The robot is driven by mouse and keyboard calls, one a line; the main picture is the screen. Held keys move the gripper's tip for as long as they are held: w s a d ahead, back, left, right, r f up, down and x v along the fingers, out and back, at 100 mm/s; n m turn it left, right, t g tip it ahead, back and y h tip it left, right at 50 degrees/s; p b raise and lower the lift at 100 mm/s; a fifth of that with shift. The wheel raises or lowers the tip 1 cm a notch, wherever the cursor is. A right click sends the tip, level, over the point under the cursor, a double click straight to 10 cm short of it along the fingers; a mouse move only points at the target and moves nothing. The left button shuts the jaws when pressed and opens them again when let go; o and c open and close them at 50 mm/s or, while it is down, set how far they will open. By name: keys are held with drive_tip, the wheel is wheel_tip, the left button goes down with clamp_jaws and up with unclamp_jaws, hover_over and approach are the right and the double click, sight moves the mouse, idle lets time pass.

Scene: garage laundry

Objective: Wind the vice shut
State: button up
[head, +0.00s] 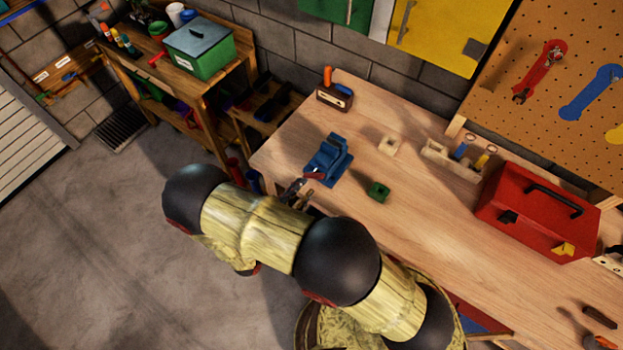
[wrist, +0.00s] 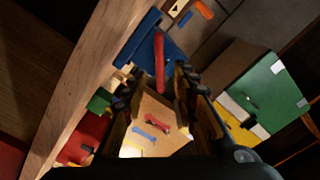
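The blue vice (head: 327,160) stands at the near left edge of the wooden workbench. Its red handle (head: 315,175) is on the side facing my arm. In the wrist view the vice (wrist: 150,42) is at the top, and the long red handle (wrist: 159,68) points down between my fingers. My gripper (head: 294,190) is beside the vice at the bench edge. In the wrist view my gripper (wrist: 156,74) is open, with a finger on each side of the handle and visible gaps. I cannot tell how far the jaws are apart.
A green block (head: 378,192) and a pale block (head: 388,144) lie on the workbench (head: 420,220) near the vice. A small box with an orange-handled tool (head: 335,96) stands behind. A red toolbox (head: 536,213) is to the right. The floor (head: 110,260) at left is clear.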

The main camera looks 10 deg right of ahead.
sight(312, 179)
drive_tip(key=shift+x, duration=2.4)
drive_tip(key=c, duration=0.3)
